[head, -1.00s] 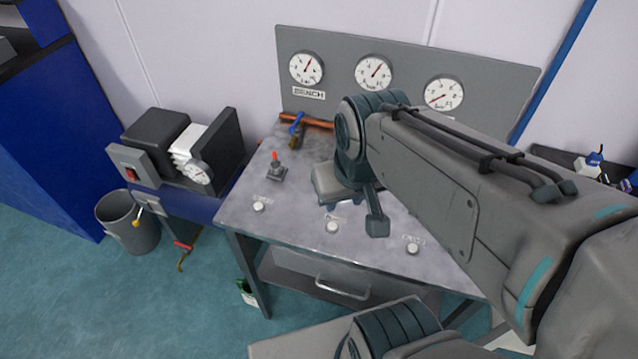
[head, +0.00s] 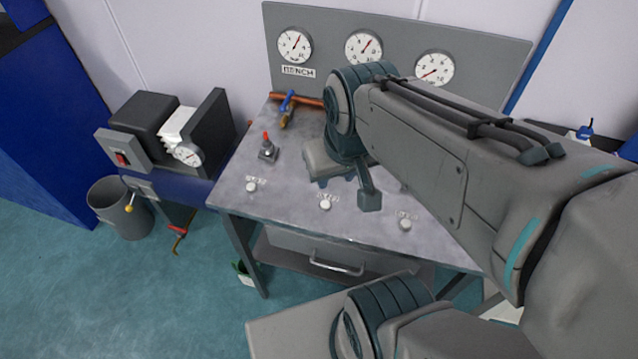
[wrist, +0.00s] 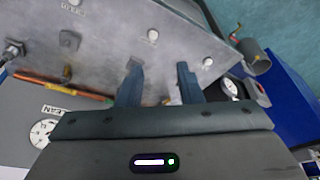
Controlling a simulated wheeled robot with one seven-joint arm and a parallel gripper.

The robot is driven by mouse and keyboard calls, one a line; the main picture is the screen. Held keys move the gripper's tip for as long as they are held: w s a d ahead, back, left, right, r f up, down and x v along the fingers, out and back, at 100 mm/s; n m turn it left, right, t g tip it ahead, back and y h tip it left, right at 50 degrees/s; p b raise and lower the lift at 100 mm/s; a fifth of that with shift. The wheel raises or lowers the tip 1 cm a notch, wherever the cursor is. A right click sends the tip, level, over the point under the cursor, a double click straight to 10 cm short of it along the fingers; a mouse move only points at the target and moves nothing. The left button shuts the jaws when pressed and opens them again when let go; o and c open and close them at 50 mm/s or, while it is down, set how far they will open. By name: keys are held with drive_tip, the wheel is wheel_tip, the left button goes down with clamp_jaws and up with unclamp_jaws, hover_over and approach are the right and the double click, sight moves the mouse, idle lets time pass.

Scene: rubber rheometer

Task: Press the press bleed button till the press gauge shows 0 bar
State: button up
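Three white buttons stand along the bench's front edge: left (head: 251,187), middle (head: 325,203) and right (head: 405,224). Their labels are too blurred to read, so I cannot tell which is the press bleed. On the back panel, the left gauge (head: 295,45) and middle gauge (head: 364,48) have needles pointing up and right; the right gauge (head: 434,69) has its needle at lower left. My gripper (wrist: 158,86) is open and empty above the bench, fingers apart. The wrist view shows buttons (wrist: 153,35) and (wrist: 208,62) beyond the fingers.
A red-tipped lever (head: 267,147) and a blue-handled valve (head: 288,103) stand on the bench's left part. A black machine with a dial (head: 187,154) stands left of the bench. A grey bin (head: 122,215) is on the floor. The bench front is mostly clear.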

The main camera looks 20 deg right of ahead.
clamp_jaws()
idle(1.8)
